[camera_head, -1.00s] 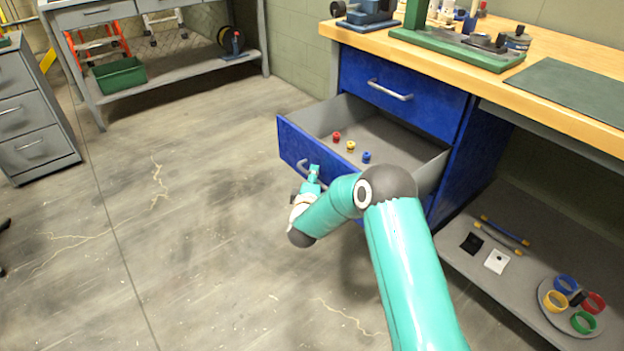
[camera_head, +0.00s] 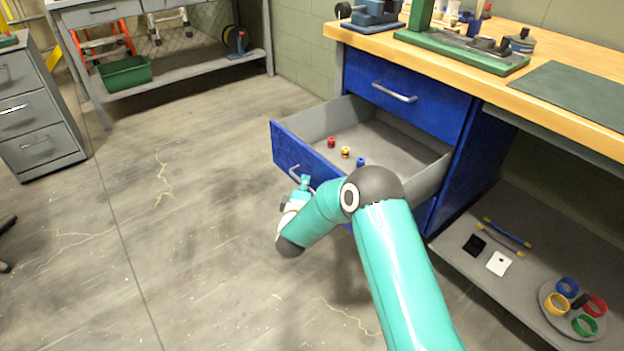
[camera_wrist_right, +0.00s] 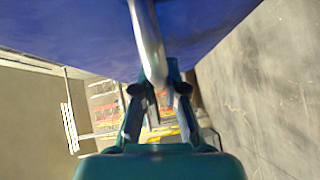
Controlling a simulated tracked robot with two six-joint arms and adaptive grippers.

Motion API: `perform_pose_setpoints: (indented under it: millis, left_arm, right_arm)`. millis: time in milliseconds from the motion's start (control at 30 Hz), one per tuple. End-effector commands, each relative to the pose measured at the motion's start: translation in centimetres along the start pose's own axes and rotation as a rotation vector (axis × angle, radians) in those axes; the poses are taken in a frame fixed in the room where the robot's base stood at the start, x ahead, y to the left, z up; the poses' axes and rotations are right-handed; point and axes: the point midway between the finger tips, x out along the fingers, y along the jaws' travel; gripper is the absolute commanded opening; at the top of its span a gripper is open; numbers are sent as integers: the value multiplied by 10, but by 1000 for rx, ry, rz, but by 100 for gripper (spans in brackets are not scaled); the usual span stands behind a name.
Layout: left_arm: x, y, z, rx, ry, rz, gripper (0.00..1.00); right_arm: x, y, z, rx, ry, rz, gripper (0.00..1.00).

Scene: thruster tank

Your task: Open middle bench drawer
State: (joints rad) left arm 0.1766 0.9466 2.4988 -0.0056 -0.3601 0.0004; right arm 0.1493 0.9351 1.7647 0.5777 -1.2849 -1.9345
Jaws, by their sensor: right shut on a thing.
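The blue middle bench drawer (camera_head: 283,148) stands well out from the workbench, its grey inside showing. A red, a yellow and a blue small part (camera_head: 361,162) lie on its floor. My right gripper (camera_head: 303,182) is at the drawer's front, at its metal handle (camera_head: 294,172). In the right wrist view the fingers of my right gripper (camera_wrist_right: 156,88) are shut on the silver bar handle (camera_wrist_right: 147,40), with the blue drawer front (camera_wrist_right: 85,35) above. My right arm covers part of the drawer front. My left gripper is not in view.
A shut blue drawer (camera_head: 400,88) is above the open one. The lower shelf (camera_head: 470,275) holds a plate with several coloured rings (camera_head: 557,303). A grey cabinet (camera_head: 38,120) stands at the left. The floor before the drawer is clear.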

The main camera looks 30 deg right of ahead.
Motion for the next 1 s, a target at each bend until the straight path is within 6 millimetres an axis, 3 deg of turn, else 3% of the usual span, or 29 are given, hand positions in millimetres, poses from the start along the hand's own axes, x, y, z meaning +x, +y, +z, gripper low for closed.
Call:
perform_pose_setpoints:
  millis: [200,233,400,767,1000]
  left_arm:
    - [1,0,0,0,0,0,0]
    - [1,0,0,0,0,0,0]
    - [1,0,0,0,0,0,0]
    - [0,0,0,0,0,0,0]
    - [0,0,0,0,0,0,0]
  right_arm:
    - [0,-4,2,-2,-2,-6,0]
    - [0,-4,2,-2,-2,-7,13]
    - [0,-3,2,-2,-2,-5,37]
    - [-3,-1,1,-1,-1,-2,37]
    - [-34,-1,0,-3,2,-3,37]
